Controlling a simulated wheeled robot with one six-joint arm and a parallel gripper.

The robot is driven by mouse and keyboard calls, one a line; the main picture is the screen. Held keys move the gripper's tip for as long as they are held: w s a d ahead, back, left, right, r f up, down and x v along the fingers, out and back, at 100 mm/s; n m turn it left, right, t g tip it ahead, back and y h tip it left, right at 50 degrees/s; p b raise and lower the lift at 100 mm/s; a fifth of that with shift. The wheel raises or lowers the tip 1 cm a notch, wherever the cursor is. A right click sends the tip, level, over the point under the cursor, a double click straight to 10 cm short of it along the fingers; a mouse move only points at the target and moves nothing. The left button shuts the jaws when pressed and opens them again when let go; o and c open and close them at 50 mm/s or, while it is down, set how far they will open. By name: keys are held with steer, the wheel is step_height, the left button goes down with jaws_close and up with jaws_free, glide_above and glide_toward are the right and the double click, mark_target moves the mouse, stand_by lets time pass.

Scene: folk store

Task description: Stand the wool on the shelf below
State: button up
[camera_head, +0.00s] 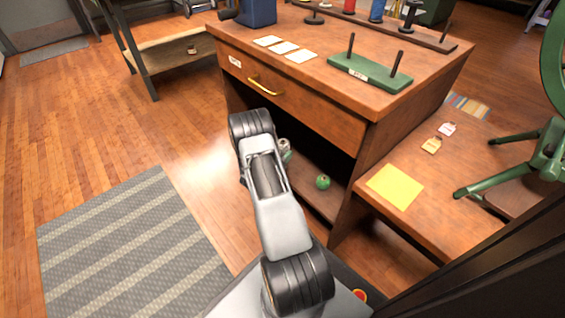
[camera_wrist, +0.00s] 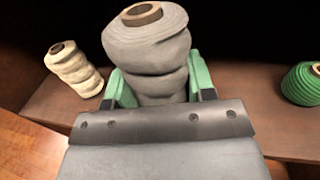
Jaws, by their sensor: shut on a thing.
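A grey spool of wool (camera_wrist: 150,45) with a brown core stands between the green fingers of my gripper (camera_wrist: 155,88), which is shut on it. It looks roughly upright, tilted a little in the wrist view. Its lower end is hidden behind my gripper, so I cannot tell whether it touches the shelf. The lower shelf (camera_wrist: 262,110) is a brown board inside the dark opening under the counter. It also shows in the head view (camera_head: 312,200), where my arm hides much of the gripper.
A cream spool (camera_wrist: 75,70) stands left of the grey wool on the shelf. A green spool (camera_wrist: 300,84) stands to the right and also shows in the head view (camera_head: 323,182). The counter with its drawer (camera_head: 285,92) overhangs the shelf. Bare shelf lies between the grey and green spools.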

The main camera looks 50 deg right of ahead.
steer(key=shift+w+d+f, duration=0.25)
steer(key=shift+w+f, duration=0.1)
steer(key=shift+f, duration=0.2)
steer(key=f, duration=0.1)
steer(key=f+b, duration=0.2)
steer(key=shift+w+d+f, duration=0.15)
steer(key=shift+w+f, duration=0.1)
steer(key=shift+f, duration=0.05)
steer(key=shift+r, duration=0.1)
steer(key=o, duration=0.9)
